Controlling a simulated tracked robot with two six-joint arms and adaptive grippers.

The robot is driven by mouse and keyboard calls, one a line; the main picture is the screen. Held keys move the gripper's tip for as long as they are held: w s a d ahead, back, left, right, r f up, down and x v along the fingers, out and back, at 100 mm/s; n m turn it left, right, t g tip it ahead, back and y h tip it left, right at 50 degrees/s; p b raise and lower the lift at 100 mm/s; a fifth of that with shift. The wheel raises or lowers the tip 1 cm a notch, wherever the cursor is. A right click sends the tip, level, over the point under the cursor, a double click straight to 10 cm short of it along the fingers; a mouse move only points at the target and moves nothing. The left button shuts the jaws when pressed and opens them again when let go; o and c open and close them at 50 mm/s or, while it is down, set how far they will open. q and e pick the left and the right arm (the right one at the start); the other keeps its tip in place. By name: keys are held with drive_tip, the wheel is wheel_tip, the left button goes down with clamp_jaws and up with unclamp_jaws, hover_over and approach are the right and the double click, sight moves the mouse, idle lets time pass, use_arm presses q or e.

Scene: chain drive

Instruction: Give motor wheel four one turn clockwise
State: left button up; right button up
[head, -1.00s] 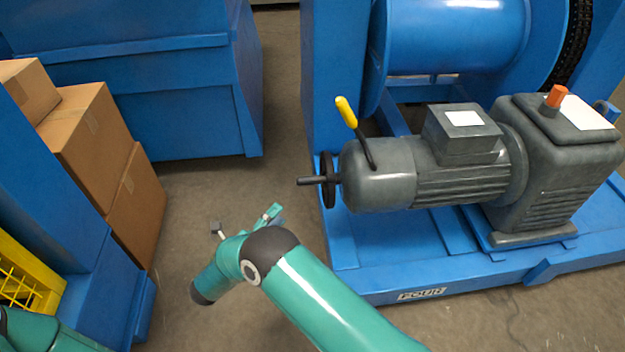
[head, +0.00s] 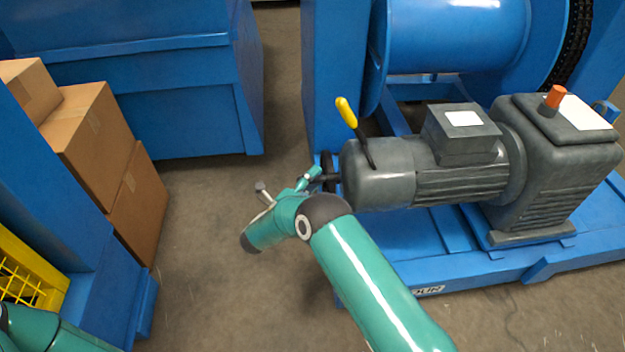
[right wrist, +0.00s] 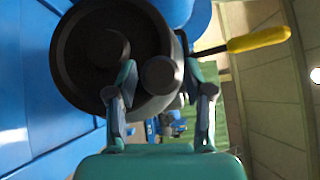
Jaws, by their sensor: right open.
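My left gripper is out of view.
A yellow-tipped lever (head: 346,112) rises from the motor, close to the wheel. The frame's name plate (head: 428,290) is partly hidden by my right arm. Brown boxes (head: 95,130) and a yellow crate (head: 28,280) stand at left. Bare floor lies between.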

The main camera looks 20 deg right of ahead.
sight(326, 185)
drive_tip(key=shift+c, duration=0.2)
clamp_jaws()
drive_tip(key=shift+s+f, duration=0.1)
drive_tip(key=shift+f, duration=0.1)
drive_tip(key=shift+s+a+f+b, duration=0.15)
drive_tip(key=shift+s+f+b, duration=0.25)
drive_tip(key=shift+f, duration=0.15)
drive_tip(key=shift+s+a+f+b, duration=0.15)
drive_tip(key=shift+s+f+b, duration=0.25)
drive_tip(key=shift+f, duration=0.15)
drive_tip(key=shift+s+a+f+b, duration=0.1)
drive_tip(key=shift+s+f+b, duration=0.1)
drive_tip(key=shift+f+b, duration=0.3)
drive_tip(key=shift+s+f+b, duration=0.15)
drive_tip(key=shift+f+b, duration=0.15)
drive_tip(key=shift+f, duration=0.25)
drive_tip(key=shift+o, duration=0.2)
unclamp_jaws()
drive_tip(key=shift+r, duration=0.1)
